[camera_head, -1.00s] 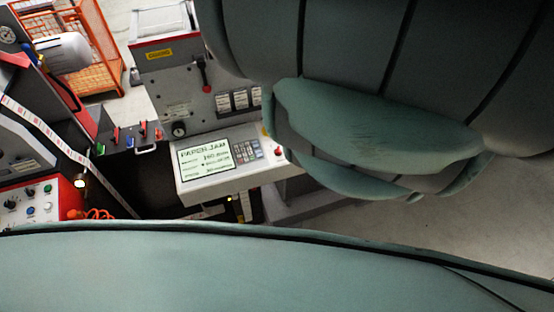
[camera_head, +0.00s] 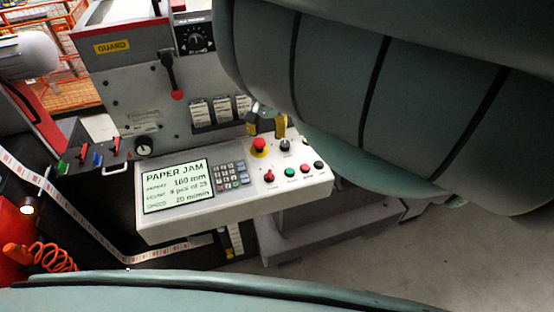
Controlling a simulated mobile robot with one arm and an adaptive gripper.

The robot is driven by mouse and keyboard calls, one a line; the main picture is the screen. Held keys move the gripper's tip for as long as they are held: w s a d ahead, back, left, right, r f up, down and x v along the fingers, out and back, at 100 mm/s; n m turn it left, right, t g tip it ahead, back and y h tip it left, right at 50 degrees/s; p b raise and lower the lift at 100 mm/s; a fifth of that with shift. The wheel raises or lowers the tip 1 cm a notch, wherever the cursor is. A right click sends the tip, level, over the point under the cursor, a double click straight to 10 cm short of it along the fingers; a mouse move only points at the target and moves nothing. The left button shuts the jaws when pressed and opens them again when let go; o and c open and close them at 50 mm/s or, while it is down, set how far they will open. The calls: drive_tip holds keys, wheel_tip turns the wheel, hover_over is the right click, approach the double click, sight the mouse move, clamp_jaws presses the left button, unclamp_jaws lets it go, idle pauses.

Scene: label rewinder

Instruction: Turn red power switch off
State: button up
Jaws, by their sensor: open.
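A pale control panel (camera_head: 240,202) in the middle has a lit screen reading PAPER JAM. A small red switch (camera_head: 269,176) sits on its front row, left of a green button (camera_head: 291,172). It looks like the power switch, but its label and position are too small to read. A red mushroom button (camera_head: 259,145) stands behind it on a yellow base. My gripper (camera_head: 266,124) shows only its fingertips, spread apart and empty, just behind and above the mushroom button. The rest of it is hidden behind my arm.
A black lever with a red knob (camera_head: 176,94) stands on the grey machine face behind. A black selector knob (camera_head: 285,144) is near the fingertips. An orange coiled cable (camera_head: 52,257) hangs at lower left.

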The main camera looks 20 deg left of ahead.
sight(269, 172)
drive_tip(key=f, duration=0.4)
drive_tip(key=f+b, duration=0.1)
drive_tip(key=f, duration=0.7)
drive_tip(key=shift+s+f+b, duration=0.1)
drive_tip(key=shift+s+b, duration=0.2)
drive_tip(key=shift+b, duration=0.1)
drive_tip(key=shift+d+f, duration=0.2)
drive_tip(key=shift+f, duration=0.7)
drive_tip(key=shift+w+a+f, duration=0.1)
drive_tip(key=shift+a+f, duration=0.05)
drive_tip(key=shift+f, duration=0.45)
drive_tip(key=shift+f+b, duration=0.3)
drive_tip(key=shift+f, duration=0.2)
drive_tip(key=shift+c, duration=0.3)
clamp_jaws()
